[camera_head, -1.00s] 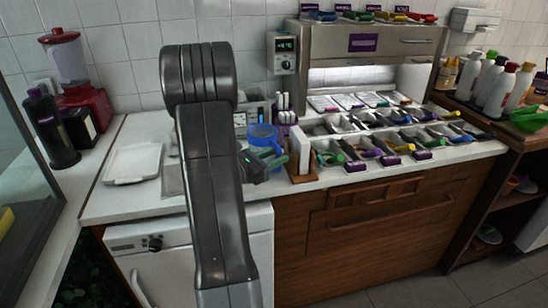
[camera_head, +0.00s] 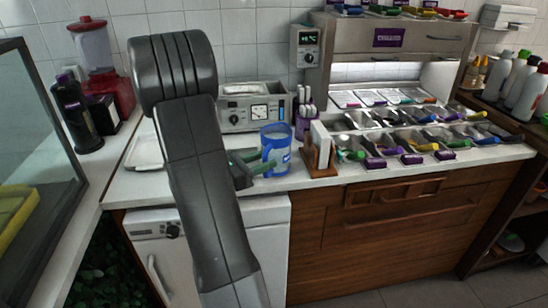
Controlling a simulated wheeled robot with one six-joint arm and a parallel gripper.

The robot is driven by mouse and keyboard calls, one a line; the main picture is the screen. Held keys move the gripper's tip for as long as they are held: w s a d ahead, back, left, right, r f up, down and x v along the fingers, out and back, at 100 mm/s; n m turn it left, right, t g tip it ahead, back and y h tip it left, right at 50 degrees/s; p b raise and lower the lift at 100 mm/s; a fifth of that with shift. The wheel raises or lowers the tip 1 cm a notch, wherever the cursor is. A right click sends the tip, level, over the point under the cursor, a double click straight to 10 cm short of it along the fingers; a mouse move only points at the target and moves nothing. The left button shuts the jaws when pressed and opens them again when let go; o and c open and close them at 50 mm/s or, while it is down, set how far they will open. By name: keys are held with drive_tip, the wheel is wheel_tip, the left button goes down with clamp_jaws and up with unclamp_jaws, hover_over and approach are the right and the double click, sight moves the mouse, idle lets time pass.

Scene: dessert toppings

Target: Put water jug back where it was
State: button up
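The water jug (camera_head: 281,137) is blue and see-through, with a pale label. It appears upright on the white counter, left of a wooden holder. Its handle is on the left side. My gripper (camera_head: 258,163), with green fingertips, is at the handle on the left of the jug. My dark arm hides much of the gripper. I cannot tell whether the fingers are closed on the handle or only around it.
A steel appliance with dials (camera_head: 251,108) stands behind the jug. The wooden holder (camera_head: 318,152) and topping bins (camera_head: 400,137) are to the right. A white tray (camera_head: 146,152) lies left of my arm. A red blender (camera_head: 100,65) and dark bottle (camera_head: 76,113) stand farther left.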

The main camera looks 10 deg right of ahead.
drive_tip(key=shift+s+a+r, duration=0.1)
drive_tip(key=shift+s+a, duration=0.15)
drive_tip(key=shift+a, duration=0.4)
drive_tip(key=shift+o, duration=0.2)
drive_tip(key=o, duration=1.3)
drive_tip(key=v, duration=1.4)
drive_tip(key=shift+d, duration=0.1)
drive_tip(key=shift+d, duration=0.1)
drive_tip(key=x, duration=1.3)
drive_tip(key=shift+w+d, duration=0.2)
drive_tip(key=shift+d, duration=0.1)
